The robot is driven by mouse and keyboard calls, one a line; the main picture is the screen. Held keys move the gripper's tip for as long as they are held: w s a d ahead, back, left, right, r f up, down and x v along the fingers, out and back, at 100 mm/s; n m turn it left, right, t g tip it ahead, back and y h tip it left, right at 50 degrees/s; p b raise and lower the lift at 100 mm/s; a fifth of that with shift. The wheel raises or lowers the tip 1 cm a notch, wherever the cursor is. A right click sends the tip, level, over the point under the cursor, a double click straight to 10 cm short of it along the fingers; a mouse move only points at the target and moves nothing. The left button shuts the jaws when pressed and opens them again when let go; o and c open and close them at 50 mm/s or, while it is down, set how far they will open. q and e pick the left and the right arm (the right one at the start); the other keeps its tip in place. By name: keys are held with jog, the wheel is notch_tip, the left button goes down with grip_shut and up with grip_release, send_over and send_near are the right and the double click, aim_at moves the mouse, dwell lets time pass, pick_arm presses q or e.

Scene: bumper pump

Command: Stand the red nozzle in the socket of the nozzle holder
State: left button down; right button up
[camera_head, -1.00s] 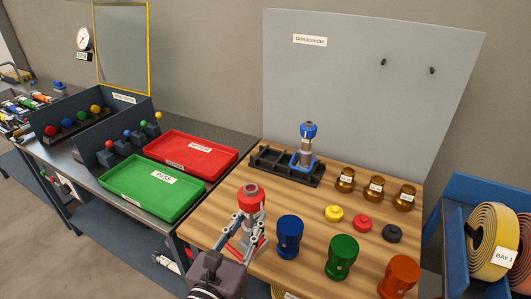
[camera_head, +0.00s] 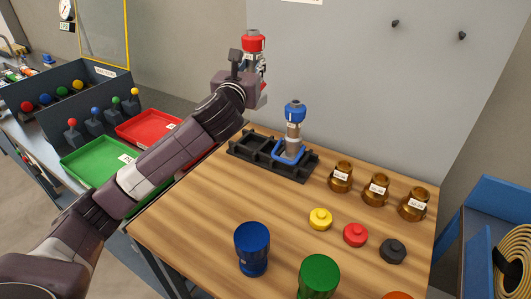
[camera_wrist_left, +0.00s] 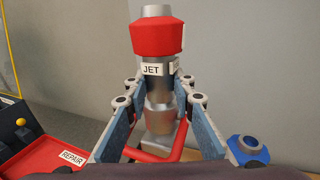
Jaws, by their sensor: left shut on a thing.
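The red nozzle (camera_head: 253,42) is a grey metal body with a red top and a red loop handle, held upright in the air. My left gripper (camera_head: 257,72) is shut on it, raised above the back of the wooden table. In the left wrist view the nozzle (camera_wrist_left: 158,60) has a "JET" label and stands between the fingers (camera_wrist_left: 158,105). The black nozzle holder (camera_head: 247,157) lies on the table below and has several sockets. A blue nozzle (camera_head: 294,130) stands in its right part; the left part looks empty. My right gripper is out of view.
Brass couplings (camera_head: 376,189) stand to the right of the holder. Yellow (camera_head: 320,219), red (camera_head: 355,235) and black (camera_head: 393,251) caps lie in front of them. Blue (camera_head: 252,248) and green (camera_head: 319,276) pieces stand nearer. A grey panel stands behind the table.

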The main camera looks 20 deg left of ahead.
aim_at(248, 53)
pick_arm(q)
jog(key=r, duration=0.2)
jog(key=w+a+r, duration=0.1)
jog(key=shift+n+y, duration=0.3)
jog(key=shift+w+a+r, duration=0.1)
jog(key=shift+a+r, duration=0.05)
jog(key=shift+r, duration=0.1)
jog(key=shift+a+f+b, duration=0.1)
jog(key=shift+f+b, duration=0.2)
jog(key=shift+f, duration=0.05)
notch_tip(248, 53, down, 8)
jog(key=shift+r+b, duration=0.15)
jog(key=shift+b, duration=0.2)
notch_tip(248, 53, down, 6)
jog(key=shift+f+b, duration=0.25)
jog(key=shift+b, duration=0.1)
jog(key=shift+f, duration=0.5)
jog(key=shift+f+b, duration=0.3)
jog(key=shift+f, duration=1.65)
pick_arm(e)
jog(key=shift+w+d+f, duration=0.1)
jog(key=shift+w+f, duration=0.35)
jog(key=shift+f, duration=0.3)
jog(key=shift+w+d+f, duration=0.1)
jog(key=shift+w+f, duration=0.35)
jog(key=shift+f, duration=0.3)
